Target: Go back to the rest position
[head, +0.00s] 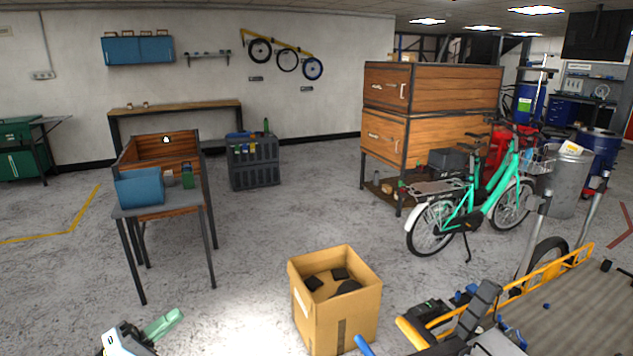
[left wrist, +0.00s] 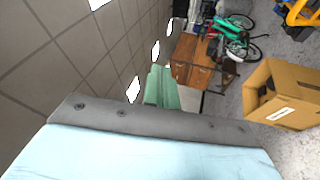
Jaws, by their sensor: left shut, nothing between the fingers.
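My left gripper (head: 166,323) shows at the bottom left of the head view, its green fingers pointing up and right. The green fingers also show in the left wrist view (left wrist: 161,88), pressed together with nothing between them. The gripper is in free air above the floor, apart from the table and the box. My right gripper is not in view.
An open cardboard box (head: 362,303) with dark items stands ahead. A table (head: 205,205) carrying a blue bin (head: 139,187) is at left. A green bicycle (head: 465,205) and a yellow-framed cargo bike (head: 570,268) are at right. Floor between table and box is clear.

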